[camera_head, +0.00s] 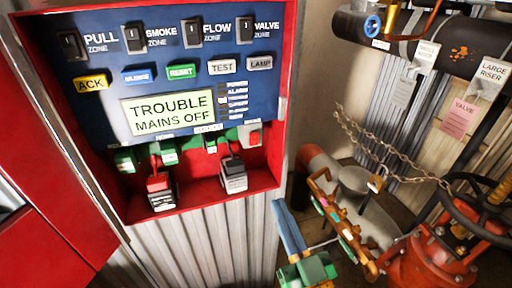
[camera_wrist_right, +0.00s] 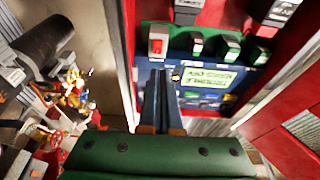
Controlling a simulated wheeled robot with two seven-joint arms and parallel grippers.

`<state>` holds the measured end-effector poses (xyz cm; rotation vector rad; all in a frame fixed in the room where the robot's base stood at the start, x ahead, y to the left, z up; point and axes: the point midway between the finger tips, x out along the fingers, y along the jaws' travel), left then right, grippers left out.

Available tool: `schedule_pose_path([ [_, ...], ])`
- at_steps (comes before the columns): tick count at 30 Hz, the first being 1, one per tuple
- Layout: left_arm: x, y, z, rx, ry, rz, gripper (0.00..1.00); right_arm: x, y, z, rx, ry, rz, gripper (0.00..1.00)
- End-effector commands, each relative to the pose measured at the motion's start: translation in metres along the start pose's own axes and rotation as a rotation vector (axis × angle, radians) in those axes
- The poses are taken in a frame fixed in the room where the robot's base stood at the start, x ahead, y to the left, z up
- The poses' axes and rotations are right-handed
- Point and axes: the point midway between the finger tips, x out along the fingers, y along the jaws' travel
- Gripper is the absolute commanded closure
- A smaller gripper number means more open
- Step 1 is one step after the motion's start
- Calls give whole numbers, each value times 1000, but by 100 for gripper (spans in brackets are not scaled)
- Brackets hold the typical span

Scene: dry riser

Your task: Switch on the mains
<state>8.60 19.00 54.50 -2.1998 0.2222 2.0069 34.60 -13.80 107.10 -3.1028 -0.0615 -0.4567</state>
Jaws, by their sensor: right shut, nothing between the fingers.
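The red cabinet (camera_head: 284,60) holds a blue panel (camera_head: 203,55) whose screen (camera_head: 170,112) reads TROUBLE MAINS OFF. Below the screen at right is a light grey switch box with a red rocker (camera_head: 254,138); its label is too small to read. The red rocker shows upright in the right wrist view (camera_wrist_right: 158,44), where the panel text is upside down. My right gripper (camera_head: 279,206) has blue fingers and a green body. It is shut and empty, below and right of the rocker and apart from it. Its fingers (camera_wrist_right: 158,75) point toward the panel's lower edge. My left gripper is not in view.
Green terminal blocks (camera_head: 167,154) and two plugs on leads (camera_head: 233,176) sit in the cabinet's lower part. The open red door (camera_head: 50,170) is at left. Pipes, a chain (camera_head: 385,160) and a red valve (camera_head: 430,265) crowd the right side.

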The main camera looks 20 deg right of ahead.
Motion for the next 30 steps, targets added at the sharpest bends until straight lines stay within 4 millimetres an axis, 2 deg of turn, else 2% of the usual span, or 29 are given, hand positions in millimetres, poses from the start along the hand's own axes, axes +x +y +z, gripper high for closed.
schedule_pose_path([
  [3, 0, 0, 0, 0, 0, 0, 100, 0, 2, -10, -3, 23, 6, 100],
  [11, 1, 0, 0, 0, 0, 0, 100, 1, 2, -9, -2, 23, 5, 100],
  [14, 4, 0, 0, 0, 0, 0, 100, 9, 2, -9, -2, 28, 3, 100],
  [17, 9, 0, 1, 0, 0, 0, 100, 26, 2, -9, -3, 32, 3, 100],
  [24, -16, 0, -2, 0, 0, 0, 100, 82, 2, -17, -3, 25, 5, 100],
  [30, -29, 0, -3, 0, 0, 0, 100, 120, 2, -16, -3, 22, 5, 100],
])
